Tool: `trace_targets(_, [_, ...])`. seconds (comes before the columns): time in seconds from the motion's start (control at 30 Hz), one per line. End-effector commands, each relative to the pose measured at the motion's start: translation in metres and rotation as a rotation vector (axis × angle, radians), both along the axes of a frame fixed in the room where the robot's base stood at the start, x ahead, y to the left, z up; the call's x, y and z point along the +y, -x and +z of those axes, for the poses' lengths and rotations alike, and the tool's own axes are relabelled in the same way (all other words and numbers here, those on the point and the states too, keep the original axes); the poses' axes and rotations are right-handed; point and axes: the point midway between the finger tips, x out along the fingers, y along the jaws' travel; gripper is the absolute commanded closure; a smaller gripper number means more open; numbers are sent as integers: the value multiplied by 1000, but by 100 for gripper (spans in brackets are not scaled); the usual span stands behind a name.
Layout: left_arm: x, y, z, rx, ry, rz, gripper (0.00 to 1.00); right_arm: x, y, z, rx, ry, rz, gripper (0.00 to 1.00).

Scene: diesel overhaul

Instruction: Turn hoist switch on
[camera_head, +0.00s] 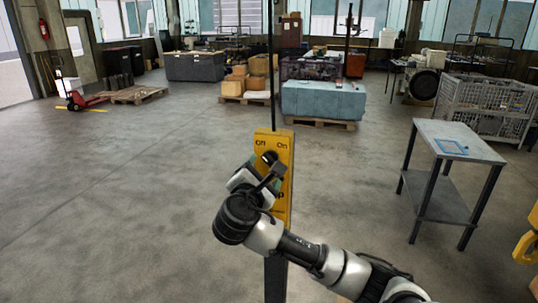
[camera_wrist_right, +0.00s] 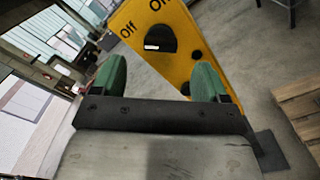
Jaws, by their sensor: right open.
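The yellow hoist switch box (camera_head: 285,150) stands upright on a dark post, in the middle of the head view. In the right wrist view the box (camera_wrist_right: 137,20) shows the labels Off and On with a dark rotary knob (camera_wrist_right: 160,39) below them. Two smaller dark round parts sit lower on the box. My right gripper (camera_head: 266,168) is in front of the box and hides part of its face. In the wrist view its green fingers (camera_wrist_right: 158,82) are apart, with the knob just beyond the gap; I see no contact. My left gripper is out of view.
A grey metal table (camera_head: 460,140) stands to the right, with a wire cage (camera_head: 485,100) behind it. A blue-covered pallet load (camera_head: 323,100) and stacked boxes (camera_head: 248,80) stand farther back. The floor to the left of the switch post is clear.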

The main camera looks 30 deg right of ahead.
Motion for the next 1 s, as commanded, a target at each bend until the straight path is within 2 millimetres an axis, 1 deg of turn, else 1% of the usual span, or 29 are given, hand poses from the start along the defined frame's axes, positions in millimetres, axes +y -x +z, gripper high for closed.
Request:
trace_targets(0.03, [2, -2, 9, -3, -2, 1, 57, -9, -7, 5, 3, 1, -5, 26])
trace_targets(0.1, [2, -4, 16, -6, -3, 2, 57, -20, -16, 4, 3, 1, -4, 26])
trace_targets(0.2, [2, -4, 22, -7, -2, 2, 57, -33, -27, 4, 2, 1, -2, 26])
trace_targets(0.33, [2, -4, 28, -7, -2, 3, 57, -44, -38, 2, 2, -1, -1, 26])
trace_targets(0.5, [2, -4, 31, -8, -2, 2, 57, -52, -44, 0, 1, -2, 1, 26])
trace_targets(0.77, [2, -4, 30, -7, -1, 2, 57, -52, -44, -1, 0, -3, 2, 26])
trace_targets(1.0, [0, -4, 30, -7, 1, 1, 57, -52, -44, -1, 0, -3, 2, 62])
